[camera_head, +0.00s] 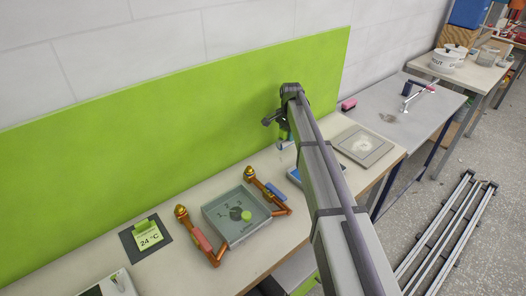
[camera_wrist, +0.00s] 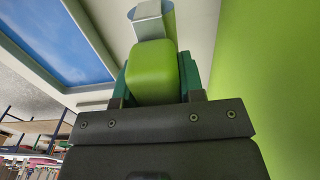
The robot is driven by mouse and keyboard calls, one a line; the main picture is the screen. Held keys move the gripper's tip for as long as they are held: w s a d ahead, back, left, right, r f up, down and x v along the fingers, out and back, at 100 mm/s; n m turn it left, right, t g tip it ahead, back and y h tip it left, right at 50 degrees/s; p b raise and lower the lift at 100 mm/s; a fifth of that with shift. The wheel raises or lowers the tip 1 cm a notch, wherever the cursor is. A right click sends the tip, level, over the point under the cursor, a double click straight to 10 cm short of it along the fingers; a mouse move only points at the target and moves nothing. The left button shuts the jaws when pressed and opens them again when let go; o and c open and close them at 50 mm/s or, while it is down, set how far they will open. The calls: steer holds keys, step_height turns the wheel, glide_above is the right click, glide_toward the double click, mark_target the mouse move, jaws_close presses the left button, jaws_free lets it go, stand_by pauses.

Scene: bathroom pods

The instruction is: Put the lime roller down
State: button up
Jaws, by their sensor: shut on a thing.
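The lime roller (camera_wrist: 153,72) fills the space between the two dark green fingers of my gripper (camera_wrist: 154,84) in the wrist view. My gripper is shut on it. A pale grey metallic block (camera_wrist: 148,22) shows just beyond the roller's far end; I cannot tell whether they touch. The roller is hard to make out there against the panel.
A blue-surfaced tray (camera_wrist: 62,40) lies left in the wrist view. The lime panel (camera_head: 130,160) stands close behind.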

steer(key=shift+f, duration=0.3)
step_height(320, 180, down, 4)
steer(key=b, duration=0.3)
steer(key=shift+b, duration=0.35)
steer(key=shift+r, duration=0.35)
steer(key=shift+f, duration=0.25)
steer(key=o, duration=1)
step_height(320, 180, up, 13)
steer(key=p, duration=1.3)
steer(key=shift+f, duration=0.1)
steer(key=s+n, duration=0.3)
steer(key=s, duration=0.9)
steer(key=s+n, duration=0.4)
steer(key=s, duration=0.8)
steer(key=s+n, duration=0.4)
steer(key=s, duration=0.9)
steer(key=shift+s+f, duration=0.1)
steer(key=shift+f, duration=0.1)
